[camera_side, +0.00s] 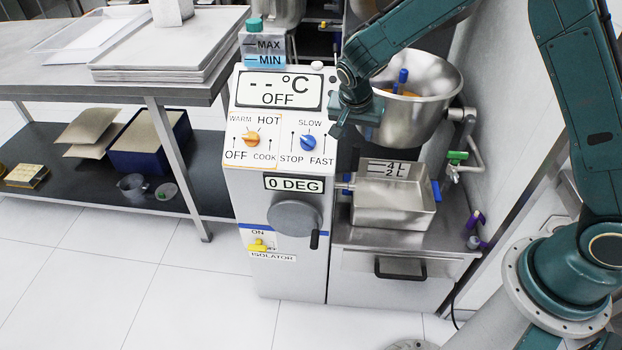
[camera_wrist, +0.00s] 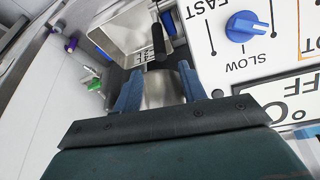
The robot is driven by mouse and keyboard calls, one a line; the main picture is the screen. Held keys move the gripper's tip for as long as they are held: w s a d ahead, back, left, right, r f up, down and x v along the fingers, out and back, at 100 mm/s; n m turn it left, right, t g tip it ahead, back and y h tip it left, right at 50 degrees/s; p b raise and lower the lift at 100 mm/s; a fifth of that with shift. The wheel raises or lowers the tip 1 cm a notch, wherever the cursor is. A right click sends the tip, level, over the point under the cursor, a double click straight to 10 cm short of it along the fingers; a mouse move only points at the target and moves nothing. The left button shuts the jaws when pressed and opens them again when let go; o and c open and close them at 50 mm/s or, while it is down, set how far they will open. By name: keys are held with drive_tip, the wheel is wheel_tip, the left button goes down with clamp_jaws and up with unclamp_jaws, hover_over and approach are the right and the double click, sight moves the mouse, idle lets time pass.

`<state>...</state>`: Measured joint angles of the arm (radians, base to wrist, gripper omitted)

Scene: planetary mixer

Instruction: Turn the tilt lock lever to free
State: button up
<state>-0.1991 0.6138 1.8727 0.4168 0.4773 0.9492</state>
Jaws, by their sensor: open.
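My gripper (camera_side: 350,118) is in front of the left side of the steel mixing bowl (camera_side: 428,85), beside the white control panel. In the wrist view my gripper (camera_wrist: 160,78) has its two blue fingers apart. A grey metal cylindrical part (camera_wrist: 162,88) shows between them; I cannot tell whether they touch it. Just beyond the fingertips a black rod-like handle (camera_wrist: 158,42) stands out, with a blue piece (camera_wrist: 167,20) behind it. The handle may be the tilt lock lever; no label on it is readable. In the side view my gripper hides this spot.
The panel carries an orange knob (camera_side: 251,139), a blue knob (camera_side: 308,142), a grey handwheel (camera_side: 295,217) and a yellow isolator switch (camera_side: 258,245). A steel pan (camera_side: 395,212) sits below the bowl. A green-handled tap (camera_side: 457,156) is right. A steel table (camera_side: 60,75) stands left.

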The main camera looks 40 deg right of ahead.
sight(357, 154)
drive_tip(key=x, duration=1.2)
drive_tip(key=shift+w, duration=0.1)
clamp_jaws()
